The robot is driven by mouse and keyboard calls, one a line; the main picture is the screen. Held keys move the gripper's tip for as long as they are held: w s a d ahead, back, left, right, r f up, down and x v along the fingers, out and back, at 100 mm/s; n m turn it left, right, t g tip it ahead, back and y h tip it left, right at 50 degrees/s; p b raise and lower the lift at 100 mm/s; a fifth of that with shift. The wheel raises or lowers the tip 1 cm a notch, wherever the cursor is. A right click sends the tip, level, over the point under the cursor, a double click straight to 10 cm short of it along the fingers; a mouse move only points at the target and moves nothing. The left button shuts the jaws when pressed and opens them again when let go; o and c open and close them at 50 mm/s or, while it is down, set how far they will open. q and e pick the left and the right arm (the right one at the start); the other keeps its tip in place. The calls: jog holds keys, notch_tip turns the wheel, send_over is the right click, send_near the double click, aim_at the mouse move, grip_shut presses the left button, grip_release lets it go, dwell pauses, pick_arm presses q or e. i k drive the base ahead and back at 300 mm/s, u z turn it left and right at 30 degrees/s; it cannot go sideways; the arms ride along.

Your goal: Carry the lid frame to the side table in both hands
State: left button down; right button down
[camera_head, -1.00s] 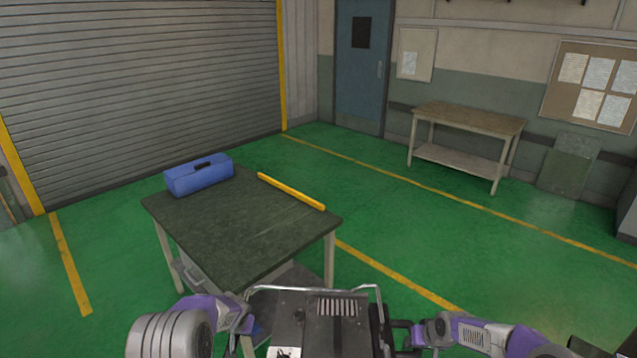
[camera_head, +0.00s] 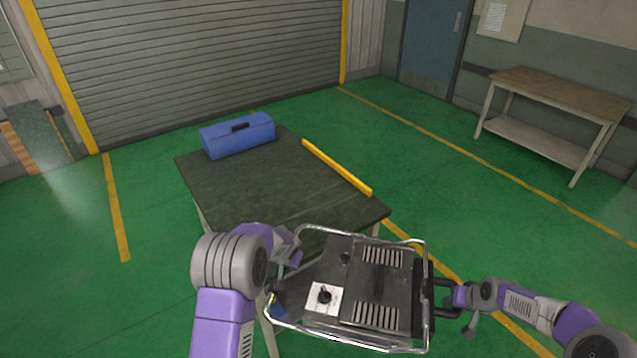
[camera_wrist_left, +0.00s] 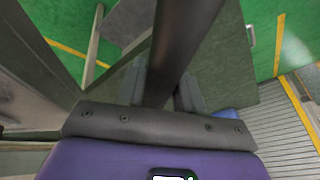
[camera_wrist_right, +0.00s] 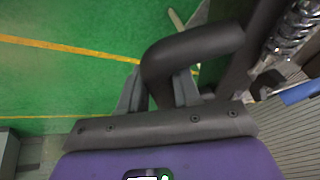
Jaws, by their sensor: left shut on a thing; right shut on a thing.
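The lid frame (camera_head: 380,285) is a dark panel with vents, a black knob on a white plate and a chrome tube rim. It is held up in front of me, near the closest edge of a dark-topped table (camera_head: 290,205). My left gripper (camera_head: 287,250) is at its left side, partly hidden; in the left wrist view its fingers (camera_wrist_left: 160,92) are shut on a dark bar. My right gripper (camera_head: 455,298) is at its right side; in the right wrist view its fingers (camera_wrist_right: 160,90) are shut on a black looped handle. A wooden-topped table (camera_head: 560,92) with a lower shelf stands at the back right.
A blue toolbox (camera_head: 238,135) sits at the dark table's far left corner. A yellow bar (camera_head: 337,167) lies along its right edge. Open green floor (camera_head: 450,185) lies between the two tables. A roller shutter (camera_head: 200,50) closes the back.

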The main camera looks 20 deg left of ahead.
aim_at(283, 204)
jog(key=i, duration=1.4)
jog(key=u, duration=1.25)
jog(key=i, duration=0.5)
